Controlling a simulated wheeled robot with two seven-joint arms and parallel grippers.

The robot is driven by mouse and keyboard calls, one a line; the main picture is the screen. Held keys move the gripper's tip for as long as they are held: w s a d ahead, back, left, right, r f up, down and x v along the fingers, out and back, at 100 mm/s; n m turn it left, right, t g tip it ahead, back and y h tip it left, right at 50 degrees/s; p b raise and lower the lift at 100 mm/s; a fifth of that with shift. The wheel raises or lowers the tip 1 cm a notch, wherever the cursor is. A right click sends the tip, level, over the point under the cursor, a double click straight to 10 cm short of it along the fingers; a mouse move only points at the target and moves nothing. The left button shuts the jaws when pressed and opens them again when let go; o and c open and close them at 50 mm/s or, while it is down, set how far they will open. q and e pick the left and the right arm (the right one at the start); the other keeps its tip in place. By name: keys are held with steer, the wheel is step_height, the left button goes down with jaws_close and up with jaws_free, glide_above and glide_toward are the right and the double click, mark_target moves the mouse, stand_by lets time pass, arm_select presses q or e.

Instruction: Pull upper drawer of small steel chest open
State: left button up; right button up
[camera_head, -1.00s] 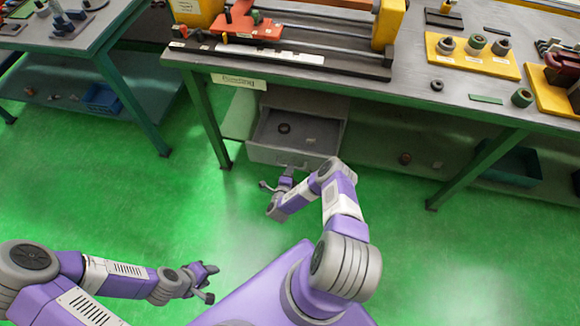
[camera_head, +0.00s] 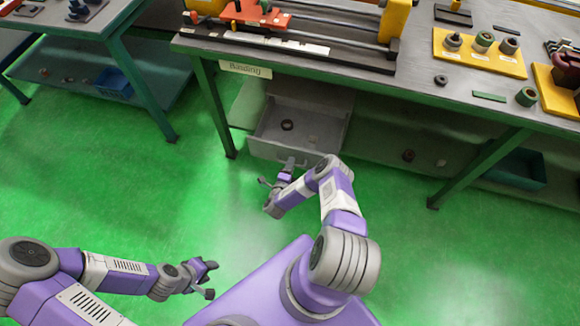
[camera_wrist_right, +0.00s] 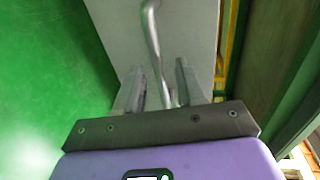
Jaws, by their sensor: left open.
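The small steel chest stands under the bench, with its upper drawer (camera_head: 322,148) pulled out toward me. A dark ring (camera_head: 287,125) lies inside the drawer. My right gripper (camera_head: 276,172) is at the drawer's front, fingers spread. In the right wrist view, the drawer's bar handle (camera_wrist_right: 153,45) runs down between the two open fingers of my right gripper (camera_wrist_right: 161,82), with gaps beside it. Whether a finger touches it I cannot tell. My left gripper (camera_head: 208,278) is open and empty over the floor, away from the chest. The lower chest is hidden.
The bench (camera_head: 360,78) above the chest bears a yellow-ended machine and a yellow tray (camera_head: 475,62) with rings. Bench legs stand at both sides of the chest. A blue bin (camera_head: 112,83) sits under the left table. The green floor (camera_head: 150,205) before the chest is clear.

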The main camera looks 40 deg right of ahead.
steer(key=shift+a, duration=0.1)
steer(key=p+v, duration=0.2)
steer(key=v, duration=0.5)
steer(key=shift+s+p, duration=0.25)
steer(key=shift+p, duration=0.05)
steer(key=shift+a, duration=0.15)
